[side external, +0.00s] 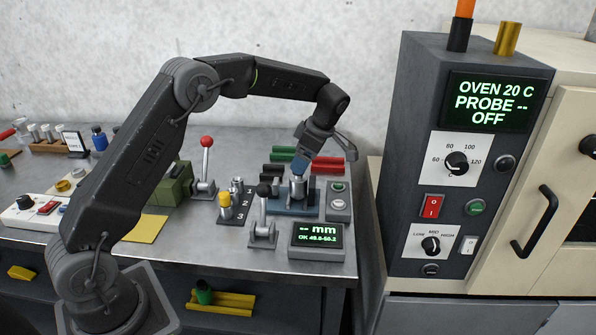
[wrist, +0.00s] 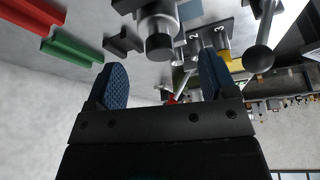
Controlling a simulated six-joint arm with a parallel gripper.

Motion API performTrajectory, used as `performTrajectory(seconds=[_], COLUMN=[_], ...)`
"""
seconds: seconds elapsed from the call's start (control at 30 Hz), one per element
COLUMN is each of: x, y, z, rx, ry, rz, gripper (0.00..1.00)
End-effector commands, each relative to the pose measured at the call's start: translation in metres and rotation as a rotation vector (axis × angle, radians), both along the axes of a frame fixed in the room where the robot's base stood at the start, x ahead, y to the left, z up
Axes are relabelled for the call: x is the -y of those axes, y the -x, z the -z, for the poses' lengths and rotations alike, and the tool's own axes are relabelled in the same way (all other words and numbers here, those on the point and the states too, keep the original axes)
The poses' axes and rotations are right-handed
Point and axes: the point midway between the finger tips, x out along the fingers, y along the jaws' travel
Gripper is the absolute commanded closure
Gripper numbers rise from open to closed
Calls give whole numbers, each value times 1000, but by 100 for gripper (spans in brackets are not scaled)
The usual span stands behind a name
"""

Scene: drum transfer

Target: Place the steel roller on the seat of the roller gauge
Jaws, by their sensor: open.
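The roller gauge (side external: 282,208) is a blue-grey fixture near the right end of the bench. An upright steel cylinder (side external: 298,187) stands at it, looking like the steel roller; its lower contact with the seat cannot be made out. In the wrist view the cylinder (wrist: 158,42) shows end-on, with a narrower dark-faced end towards the camera. My gripper (side external: 300,168) is just above the cylinder, pointing down. In the wrist view its blue-padded fingers (wrist: 163,82) are apart with nothing between them, and the cylinder lies beyond the fingertips.
A display (side external: 316,236) reads dashes, "mm" and "OK 49.8-50.2". A black-knobbed lever (side external: 264,215) and a numbered stand (side external: 232,208) with a yellow-capped piece are close on the left. Green and red channels (side external: 318,162) lie behind. A button box (side external: 338,202) stands to the right.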

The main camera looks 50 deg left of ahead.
Motion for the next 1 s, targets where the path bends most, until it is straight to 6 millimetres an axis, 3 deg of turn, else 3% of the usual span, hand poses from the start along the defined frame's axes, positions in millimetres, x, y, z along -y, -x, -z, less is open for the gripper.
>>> performTrajectory(seconds=[0.2,0.6,0.77,1.0], x=[13,22,36,65], y=[-8,-4,27,108], z=[-36,-62,-99,-147], rx=[3,2,9,35], ry=[0,20,90,170], rz=[2,56,309,863], gripper=[22,22,22,22])
